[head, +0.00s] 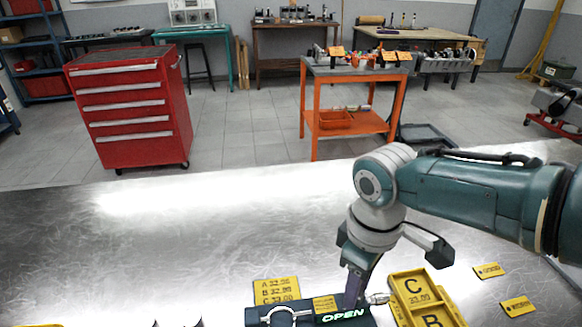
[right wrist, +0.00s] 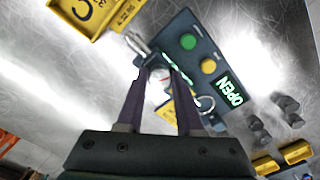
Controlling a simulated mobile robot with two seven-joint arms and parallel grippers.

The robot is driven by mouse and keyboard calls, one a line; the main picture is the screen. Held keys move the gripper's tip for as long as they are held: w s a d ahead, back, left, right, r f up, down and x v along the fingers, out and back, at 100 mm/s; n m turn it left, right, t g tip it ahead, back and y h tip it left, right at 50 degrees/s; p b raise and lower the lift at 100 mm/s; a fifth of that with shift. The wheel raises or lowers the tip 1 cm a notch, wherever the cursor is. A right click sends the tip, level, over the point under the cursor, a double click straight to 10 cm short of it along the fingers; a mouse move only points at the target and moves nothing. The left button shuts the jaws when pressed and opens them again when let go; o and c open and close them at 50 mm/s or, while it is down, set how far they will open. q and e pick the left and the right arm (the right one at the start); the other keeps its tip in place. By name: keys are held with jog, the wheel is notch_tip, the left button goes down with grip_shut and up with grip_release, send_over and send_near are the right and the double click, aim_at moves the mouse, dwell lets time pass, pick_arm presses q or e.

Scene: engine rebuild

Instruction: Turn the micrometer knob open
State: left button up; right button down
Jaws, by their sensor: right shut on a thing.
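The micrometer (head: 285,315) lies on a dark blue stand at the bottom of the head view, cut off by the frame edge. The micrometer's silver knob end (head: 378,298) sticks out to the right of my right gripper (head: 352,302). In the right wrist view this silver end (right wrist: 136,43) shows beyond the fingers. My right gripper (right wrist: 163,76) points down and is shut on the knob, whose gripped part is partly hidden. My left gripper is not in view.
A yellow tray marked C and B (head: 408,278) stands just right of the stand. A yellow number card (head: 276,291) lies behind it. Yellow tags (head: 489,270) lie farther right. Small dark pieces (right wrist: 286,104) lie beyond the stand. The far tabletop is clear.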

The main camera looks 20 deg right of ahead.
jog(key=shift+m, duration=0.6)
jog(key=c, duration=0.5)
grip_release()
jog(key=shift+c, duration=0.2)
notch_tip(320, 180, up, 10)
jog(key=p, duration=0.4)
